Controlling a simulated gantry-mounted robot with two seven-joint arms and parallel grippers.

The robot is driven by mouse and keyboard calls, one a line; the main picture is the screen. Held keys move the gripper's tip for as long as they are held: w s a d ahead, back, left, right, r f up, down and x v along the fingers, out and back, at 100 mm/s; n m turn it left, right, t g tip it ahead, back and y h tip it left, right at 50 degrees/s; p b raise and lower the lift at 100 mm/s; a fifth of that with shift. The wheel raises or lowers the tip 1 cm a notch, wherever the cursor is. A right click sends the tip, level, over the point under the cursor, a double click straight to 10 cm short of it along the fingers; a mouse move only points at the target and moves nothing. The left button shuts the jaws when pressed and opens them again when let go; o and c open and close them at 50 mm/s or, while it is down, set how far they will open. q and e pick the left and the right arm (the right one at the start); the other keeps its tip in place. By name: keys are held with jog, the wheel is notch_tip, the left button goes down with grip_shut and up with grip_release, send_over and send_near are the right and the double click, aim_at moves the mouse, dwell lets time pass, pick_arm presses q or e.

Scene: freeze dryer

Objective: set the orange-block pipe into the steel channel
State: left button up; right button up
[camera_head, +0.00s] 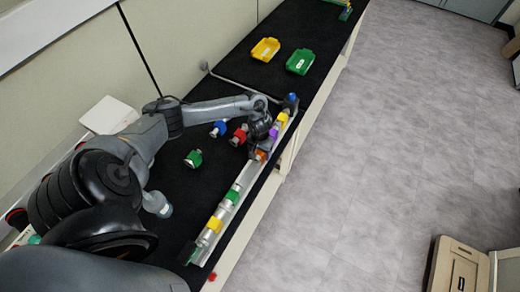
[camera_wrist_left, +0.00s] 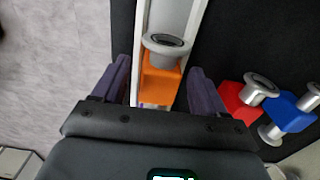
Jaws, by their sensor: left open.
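The orange-block pipe (camera_wrist_left: 160,82) lies in line with the steel channel (camera_wrist_left: 192,22) in the left wrist view, its grey flanged end toward the top. In the head view its orange block (camera_head: 261,155) shows partly under my left gripper (camera_head: 259,148). The open fingers of my left gripper (camera_wrist_left: 158,88) stand on either side of the orange block, with a gap visible on both sides. The pipe appears to be within the channel, but its underside is hidden. The channel (camera_head: 206,254) runs along the table's right edge and holds other pipes with green, yellow and purple blocks. My right gripper is not in view.
A red-block pipe (camera_head: 239,135), a blue-block pipe (camera_head: 219,128) and a green-block pipe (camera_head: 194,158) lie on the black table left of the channel. Yellow (camera_head: 265,49) and green (camera_head: 300,61) trays stand farther back. Bare black table lies between.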

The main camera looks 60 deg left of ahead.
pick_arm(q)
jog(key=c, duration=1.2)
jog(key=shift+w+a, duration=0.2)
jog(key=shift+w, duration=0.05)
dwell(0.3)
jog(key=shift+p, duration=0.55)
dwell(1.0)
jog(key=shift+p, duration=0.65)
dwell(0.3)
jog(key=o, duration=1.3)
